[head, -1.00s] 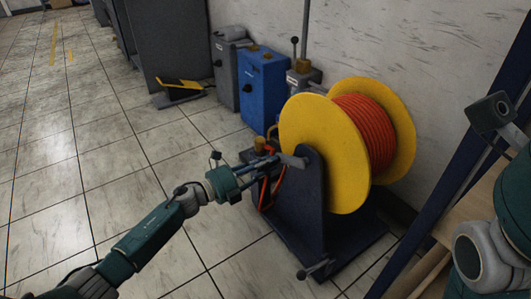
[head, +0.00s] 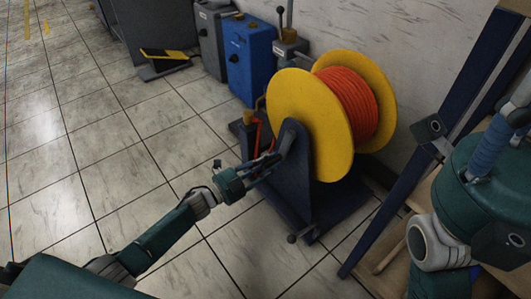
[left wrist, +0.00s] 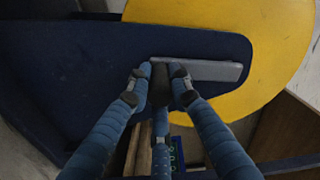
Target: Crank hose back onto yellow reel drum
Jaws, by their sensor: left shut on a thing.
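The yellow reel drum (head: 290,95) stands upright in a dark blue stand (head: 298,185), with orange hose (head: 350,100) wound between its two flanges. The grey crank arm (head: 288,141) is on the near side of the stand and slants down toward my left gripper (head: 273,164). In the left wrist view, my left gripper (left wrist: 159,80) is shut around the dark crank handle (left wrist: 158,88) at the left end of the grey crank arm (left wrist: 205,69). The fingers partly hide the handle. My right arm (head: 480,200) shows at the right edge; its fingertips are not clear.
A blue box (head: 250,58) and a grey box (head: 213,38) stand along the wall behind the reel. A yellow-and-black pedal-like object (head: 163,55) lies on the floor. A dark blue slanted post (head: 440,145) and wooden shelving stand at right. Tiled floor at left is clear.

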